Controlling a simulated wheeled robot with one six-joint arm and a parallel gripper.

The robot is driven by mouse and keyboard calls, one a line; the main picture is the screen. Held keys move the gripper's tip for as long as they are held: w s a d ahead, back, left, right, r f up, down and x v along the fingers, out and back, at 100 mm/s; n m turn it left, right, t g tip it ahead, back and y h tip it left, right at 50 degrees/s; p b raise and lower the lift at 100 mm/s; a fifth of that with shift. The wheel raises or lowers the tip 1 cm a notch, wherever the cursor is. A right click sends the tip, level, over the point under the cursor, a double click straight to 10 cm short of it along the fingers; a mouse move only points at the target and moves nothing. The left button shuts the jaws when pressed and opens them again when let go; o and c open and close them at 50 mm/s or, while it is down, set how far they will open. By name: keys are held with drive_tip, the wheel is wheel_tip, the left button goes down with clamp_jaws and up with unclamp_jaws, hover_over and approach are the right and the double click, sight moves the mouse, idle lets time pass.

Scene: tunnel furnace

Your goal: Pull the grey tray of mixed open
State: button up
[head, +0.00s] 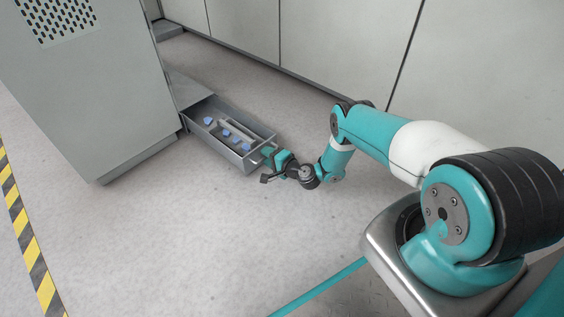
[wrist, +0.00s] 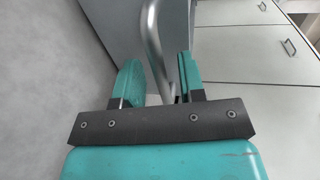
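The grey tray (head: 247,161) stands drawn out from the grey cabinet, low above the floor, in the head view. Several small blue pieces (head: 226,133) lie inside it, beside a divider. My gripper (head: 268,165) is at the tray's front end. In the wrist view, the curved metal handle (wrist: 151,40) runs between the two teal fingers of my gripper (wrist: 160,75). The fingers stand apart, with gaps showing beside the bar. The handle's lower end is hidden behind the gripper body.
The grey cabinet (head: 100,90) stands at the left, with a vented panel. Pale wall panels (head: 330,45) run along the back. A yellow and black floor stripe (head: 25,235) lies at the far left. The floor (head: 180,225) in front of the tray is clear.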

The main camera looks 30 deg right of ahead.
drive_tip(key=p+v, duration=1)
drive_tip(key=v, duration=0.7)
drive_tip(key=shift+p, duration=0.4)
drive_tip(key=shift+w, duration=0.1)
